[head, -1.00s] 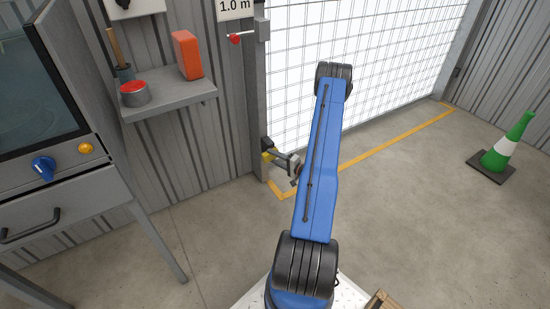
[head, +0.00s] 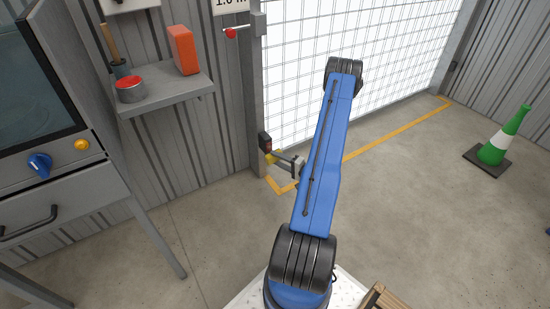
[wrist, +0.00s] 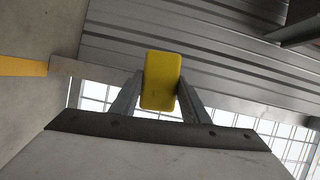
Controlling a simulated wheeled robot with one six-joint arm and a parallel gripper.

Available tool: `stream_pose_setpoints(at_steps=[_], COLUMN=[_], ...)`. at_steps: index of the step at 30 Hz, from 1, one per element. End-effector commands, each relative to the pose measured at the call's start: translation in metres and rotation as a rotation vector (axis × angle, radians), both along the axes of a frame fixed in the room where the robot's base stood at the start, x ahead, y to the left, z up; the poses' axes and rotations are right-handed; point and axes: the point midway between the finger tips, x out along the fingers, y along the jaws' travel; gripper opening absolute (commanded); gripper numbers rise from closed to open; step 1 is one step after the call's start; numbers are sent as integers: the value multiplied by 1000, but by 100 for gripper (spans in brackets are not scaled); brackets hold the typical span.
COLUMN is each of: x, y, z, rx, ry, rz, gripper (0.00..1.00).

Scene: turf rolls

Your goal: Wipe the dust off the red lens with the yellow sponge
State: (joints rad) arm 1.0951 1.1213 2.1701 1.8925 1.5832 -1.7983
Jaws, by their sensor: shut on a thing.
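The red lens (head: 267,145) is a small dark red face on a black housing low on the gate post in the head view. Whether dust lies on it is too small to tell. My gripper (head: 277,159) is just below and to the right of the housing, shut on the yellow sponge (head: 270,157). In the head view the sponge is close under the lens; I cannot tell whether they touch. The wrist view shows the sponge (wrist: 161,80) upright between both fingers of my gripper (wrist: 160,98). The lens cannot be made out in the wrist view.
A shelf (head: 165,95) with a red tin (head: 130,89) and an orange box (head: 183,50) is on the wall at left. A grey cabinet (head: 75,200) stands further left. A mesh gate (head: 300,75) is behind my arm. A green cone (head: 500,140) stands right on open floor.

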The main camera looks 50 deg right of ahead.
Motion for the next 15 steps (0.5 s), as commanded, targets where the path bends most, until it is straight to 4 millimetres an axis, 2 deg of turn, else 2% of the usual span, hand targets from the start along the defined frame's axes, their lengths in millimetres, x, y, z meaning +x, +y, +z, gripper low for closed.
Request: stream_pose_setpoints(at_steps=[9, 15], x=[-1, -13], y=[0, 3], z=[0, 0], rx=[0, 3], ry=[0, 1], rz=[0, -1], gripper=[21, 21])
